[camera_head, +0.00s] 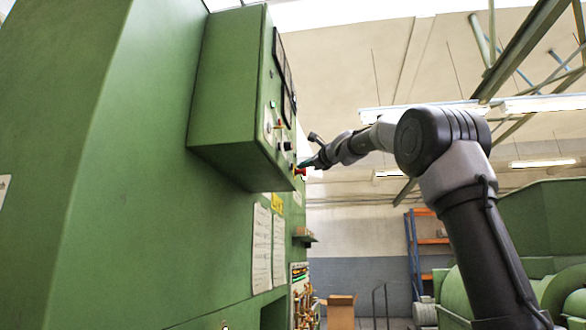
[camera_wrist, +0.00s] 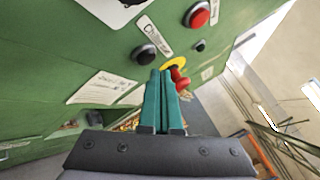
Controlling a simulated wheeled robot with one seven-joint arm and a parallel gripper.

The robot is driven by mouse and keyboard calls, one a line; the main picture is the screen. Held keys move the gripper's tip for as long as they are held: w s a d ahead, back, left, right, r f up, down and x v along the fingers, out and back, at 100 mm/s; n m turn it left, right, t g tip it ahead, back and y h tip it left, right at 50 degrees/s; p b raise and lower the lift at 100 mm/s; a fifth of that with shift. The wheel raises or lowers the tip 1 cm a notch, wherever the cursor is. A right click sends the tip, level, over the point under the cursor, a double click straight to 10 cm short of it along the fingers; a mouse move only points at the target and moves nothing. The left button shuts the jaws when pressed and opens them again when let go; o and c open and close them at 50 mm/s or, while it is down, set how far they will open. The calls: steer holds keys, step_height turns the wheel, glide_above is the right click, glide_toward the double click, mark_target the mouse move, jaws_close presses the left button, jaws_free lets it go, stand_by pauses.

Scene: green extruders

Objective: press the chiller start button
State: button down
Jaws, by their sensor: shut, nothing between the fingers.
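The green control box (camera_head: 228,95) hangs on the machine's green wall. In the wrist view a black round button (camera_wrist: 143,53) sits on the panel beside a white label (camera_wrist: 154,35) that seems to read "Chiller". A red button (camera_wrist: 197,15) is at upper right, with a small black knob (camera_wrist: 199,45) below it. A red mushroom button on a yellow ring (camera_wrist: 174,63) is partly behind my fingertips. My gripper (camera_wrist: 161,73) is shut and empty, its teal fingers together, tips just below and right of the black button. Contact with the panel cannot be told.
Paper sheets (camera_head: 262,248) are fixed to the wall below the box. A small ledge (camera_head: 304,237) juts out beneath it. Brass fittings (camera_head: 303,302) stand lower down. An orange and blue rack (camera_head: 428,240) is far back.

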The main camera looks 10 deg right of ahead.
steer(key=shift+a, duration=0.1)
steer(key=shift+w+a, duration=0.15)
steer(key=shift+a, duration=0.2)
steer(key=shift+w+a, duration=0.1)
steer(key=shift+a, duration=0.25)
stand_by(0.8)
stand_by(0.3)
steer(key=shift+s+d, duration=0.25)
steer(key=shift+d, duration=0.5)
steer(key=d, duration=0.1)
steer(key=s+d, duration=0.1)
steer(key=d, duration=0.2)
steer(key=shift+s+d, duration=0.25)
steer(key=shift+d, duration=0.15)
stand_by(0.5)
